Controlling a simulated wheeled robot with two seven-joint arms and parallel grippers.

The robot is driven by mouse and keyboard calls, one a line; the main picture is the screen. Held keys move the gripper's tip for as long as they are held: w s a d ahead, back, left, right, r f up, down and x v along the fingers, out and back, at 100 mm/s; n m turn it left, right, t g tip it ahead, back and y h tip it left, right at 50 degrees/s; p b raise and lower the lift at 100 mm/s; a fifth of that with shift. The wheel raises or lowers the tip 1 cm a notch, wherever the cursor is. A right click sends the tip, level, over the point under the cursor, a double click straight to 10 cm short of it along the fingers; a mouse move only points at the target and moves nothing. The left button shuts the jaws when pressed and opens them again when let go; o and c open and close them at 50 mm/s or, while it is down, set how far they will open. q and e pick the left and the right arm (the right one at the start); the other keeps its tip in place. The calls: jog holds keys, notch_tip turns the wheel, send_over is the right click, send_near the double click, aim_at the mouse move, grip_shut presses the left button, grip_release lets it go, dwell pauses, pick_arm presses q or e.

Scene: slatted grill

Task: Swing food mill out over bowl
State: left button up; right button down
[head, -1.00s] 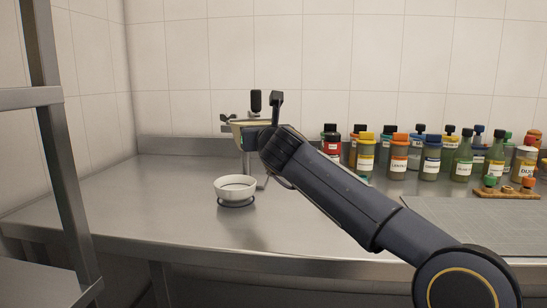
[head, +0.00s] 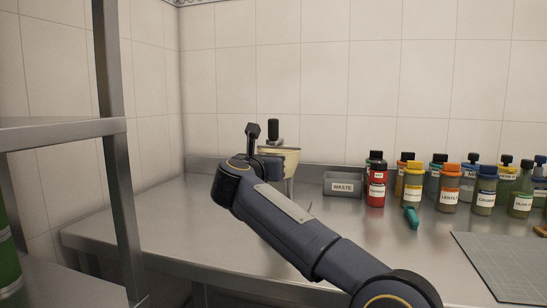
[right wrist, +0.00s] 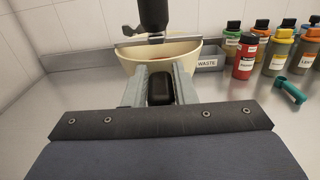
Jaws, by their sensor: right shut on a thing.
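The food mill has a cream hopper (head: 291,156) and an upright black knob (head: 273,130), left of centre in the head view. Its cream hopper (right wrist: 185,52) also shows at the top of the right wrist view. My right gripper (right wrist: 160,76) is shut on a dark handle (right wrist: 160,90) at the near side of the hopper. In the head view my right gripper (head: 268,160) is at the hopper's left, partly covered by my wrist. The white bowl does not show in either present view. My left gripper is out of view.
A grey waste bin (head: 342,184) stands right of the mill. Several labelled bottles (head: 450,188) line the back right, with a teal tool (head: 411,217) in front. A grey mat (head: 510,262) lies at right. A metal shelf (head: 60,132) stands at left.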

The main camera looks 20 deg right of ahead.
jog(key=shift+a+f, duration=0.15)
jog(key=c, duration=1.2)
grip_release()
jog(key=shift+w+a, duration=0.15)
jog(key=v, duration=0.8)
jog(key=shift+b, duration=0.35)
